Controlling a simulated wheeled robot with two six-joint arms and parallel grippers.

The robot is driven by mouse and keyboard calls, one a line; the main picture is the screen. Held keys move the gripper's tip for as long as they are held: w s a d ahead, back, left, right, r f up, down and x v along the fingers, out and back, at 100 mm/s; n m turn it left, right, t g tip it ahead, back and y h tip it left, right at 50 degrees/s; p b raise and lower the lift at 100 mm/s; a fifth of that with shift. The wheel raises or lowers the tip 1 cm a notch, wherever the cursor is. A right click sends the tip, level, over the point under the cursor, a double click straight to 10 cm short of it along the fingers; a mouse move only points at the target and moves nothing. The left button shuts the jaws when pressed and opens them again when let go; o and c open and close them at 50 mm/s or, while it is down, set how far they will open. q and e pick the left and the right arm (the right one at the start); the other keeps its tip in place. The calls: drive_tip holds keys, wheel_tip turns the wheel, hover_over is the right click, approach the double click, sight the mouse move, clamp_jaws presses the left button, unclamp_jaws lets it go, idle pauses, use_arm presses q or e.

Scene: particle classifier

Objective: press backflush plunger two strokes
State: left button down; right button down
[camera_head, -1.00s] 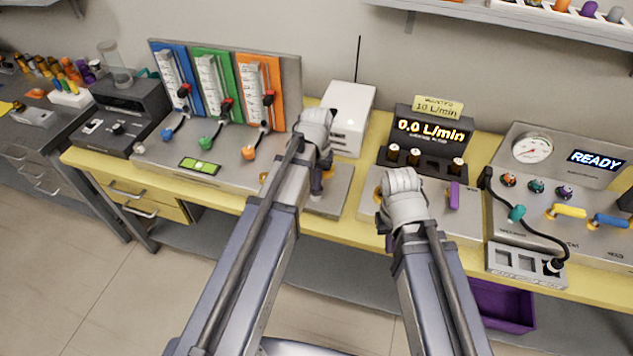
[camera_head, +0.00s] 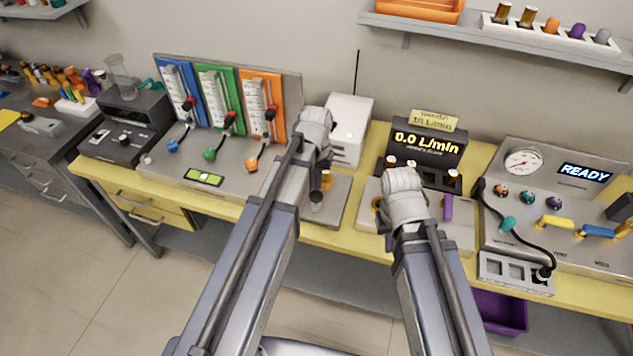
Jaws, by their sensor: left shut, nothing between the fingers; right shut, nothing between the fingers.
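My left gripper (camera_head: 317,192) points down over the flat grey plate (camera_head: 335,203) in front of the white box; it is shut and empty, and its tips are partly hidden by my own arm. My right gripper (camera_head: 388,240) is shut and mostly hidden behind its wrist, at the left front of the grey base below the flow display (camera_head: 428,145), which reads 0.0 L/min. A purple upright piece (camera_head: 447,207) stands on that base, right of my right wrist. I cannot tell which part is the backflush plunger. Contact between either gripper and the equipment is not visible.
A panel of blue, green and orange meters (camera_head: 228,100) with levers stands left. A white box (camera_head: 347,130) with an antenna stands behind my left wrist. At right is a console (camera_head: 560,215) with a gauge, a READY screen and a black hose. A shelf (camera_head: 480,38) hangs above.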

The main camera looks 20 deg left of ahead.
sight(316, 195)
use_arm(q)
wheel_tip(316, 195, up, 8)
drive_tip(key=p, duration=0.7)
drive_tip(key=shift+r, duration=0.15)
idle(0.4)
wheel_tip(316, 195, up, 3)
drive_tip(key=p, duration=0.2)
drive_tip(key=shift+a+f+p, duration=0.15)
drive_tip(key=shift+f+p, duration=0.05)
drive_tip(key=shift+p, duration=0.15)
drive_tip(key=shift+f, duration=0.15)
wheel_tip(316, 195, down, 14)
drive_tip(key=b, duration=1.4)
